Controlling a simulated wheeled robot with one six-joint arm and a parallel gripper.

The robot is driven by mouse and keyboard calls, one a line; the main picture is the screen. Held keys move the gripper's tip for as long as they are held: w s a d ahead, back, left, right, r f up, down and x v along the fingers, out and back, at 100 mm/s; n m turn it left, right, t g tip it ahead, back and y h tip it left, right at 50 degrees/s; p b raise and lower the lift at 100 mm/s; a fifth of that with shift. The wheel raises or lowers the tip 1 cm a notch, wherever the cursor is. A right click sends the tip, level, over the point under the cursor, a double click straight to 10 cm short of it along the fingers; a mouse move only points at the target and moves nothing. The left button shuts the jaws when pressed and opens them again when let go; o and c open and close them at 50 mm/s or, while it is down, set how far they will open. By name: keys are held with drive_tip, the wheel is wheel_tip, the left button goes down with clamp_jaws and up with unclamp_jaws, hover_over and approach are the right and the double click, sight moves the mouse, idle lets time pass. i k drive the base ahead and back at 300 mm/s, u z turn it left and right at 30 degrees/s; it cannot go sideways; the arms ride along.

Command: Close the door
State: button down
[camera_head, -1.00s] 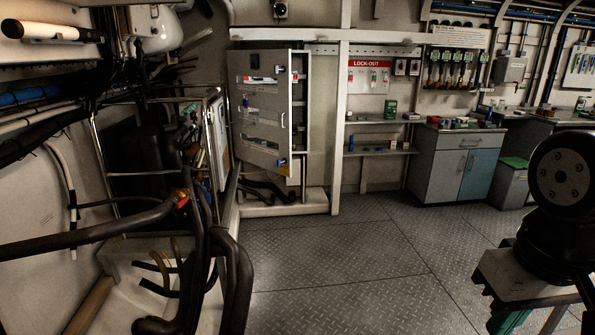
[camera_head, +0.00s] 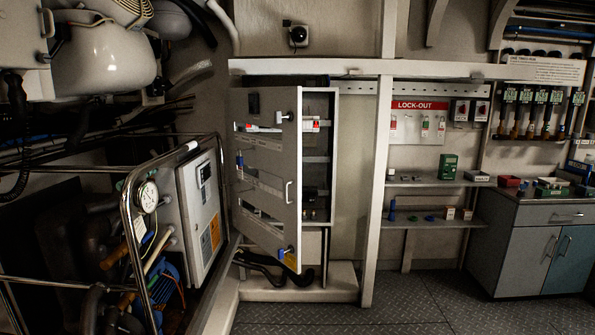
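A grey cabinet (camera_head: 320,163) stands against the back wall, left of the white upright post. Its grey door (camera_head: 268,170) hangs open, swung out toward me and to the left. A metal handle (camera_head: 289,192) sits near the door's free edge. Small items are fixed to the door, among them a red and white one near its top and a blue and yellow one at its lower corner. Inside, shelves show through the gap between door and frame. My gripper is not in view.
A metal tube frame (camera_head: 130,225) with a gauge and a white panel box (camera_head: 200,205) stands close on the left. The white post (camera_head: 379,150) and shelves (camera_head: 435,222) are right of the cabinet. A drawer cabinet (camera_head: 530,245) is far right. The floor (camera_head: 420,305) in front is clear.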

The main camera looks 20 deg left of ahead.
sight(277, 192)
drive_tip(key=u, duration=0.5)
drive_tip(key=i, duration=1.75)
drive_tip(key=u, duration=0.6)
